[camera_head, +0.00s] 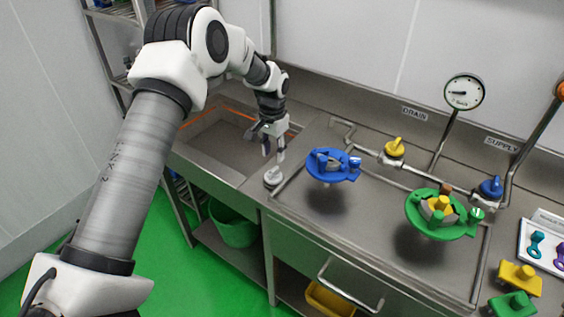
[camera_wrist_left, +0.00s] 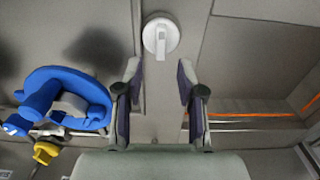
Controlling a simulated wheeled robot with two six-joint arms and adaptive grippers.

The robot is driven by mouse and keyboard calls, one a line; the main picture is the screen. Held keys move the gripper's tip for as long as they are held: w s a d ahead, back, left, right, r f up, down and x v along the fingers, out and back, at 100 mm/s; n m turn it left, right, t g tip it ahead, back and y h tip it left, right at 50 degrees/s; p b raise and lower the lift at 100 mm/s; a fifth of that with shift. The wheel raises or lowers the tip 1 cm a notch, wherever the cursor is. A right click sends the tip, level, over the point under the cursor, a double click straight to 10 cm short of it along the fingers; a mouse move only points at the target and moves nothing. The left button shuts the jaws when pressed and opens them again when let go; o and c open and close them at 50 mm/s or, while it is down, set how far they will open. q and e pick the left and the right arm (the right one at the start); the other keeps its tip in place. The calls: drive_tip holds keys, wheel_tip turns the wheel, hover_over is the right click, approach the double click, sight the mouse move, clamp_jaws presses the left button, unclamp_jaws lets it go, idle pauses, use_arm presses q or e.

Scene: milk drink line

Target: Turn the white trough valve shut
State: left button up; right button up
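The white trough valve (camera_head: 272,177) is a round white knob with a raised bar handle, on the steel top beside the trough's near right edge. In the left wrist view the valve (camera_wrist_left: 161,35) lies beyond the fingertips, its bar pointing toward my gripper. My left gripper (camera_head: 273,156) hangs just above and behind it in the head view. In the left wrist view my left gripper (camera_wrist_left: 160,78) is open, with an empty gap between its dark-padded fingers. No contact with the valve shows. My right gripper is not in view.
The steel trough (camera_head: 212,140) lies left of the valve. A blue clamp-like part (camera_head: 333,165) stands close on its right, also large in the left wrist view (camera_wrist_left: 68,95). A green part (camera_head: 440,213), yellow valve (camera_head: 394,148) and gauge (camera_head: 464,92) are farther right.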

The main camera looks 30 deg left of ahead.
sight(273, 170)
use_arm(q)
drive_tip(key=shift+w, duration=0.35)
drive_tip(key=f, duration=0.1)
drive_tip(key=s+f+p, duration=0.1)
drive_tip(key=f, duration=0.1)
drive_tip(key=shift+s+a+f, duration=0.1)
drive_tip(key=shift+s+f, duration=0.05)
drive_tip(key=shift+f, duration=0.1)
drive_tip(key=f, duration=0.2)
drive_tip(key=f+p, duration=0.1)
drive_tip(key=shift+w+f, duration=0.4)
drive_tip(key=shift+s, duration=0.1)
drive_tip(key=shift+s+r, duration=0.1)
drive_tip(key=shift+r, duration=0.05)
drive_tip(key=shift+c, duration=1.4)
clamp_jaws()
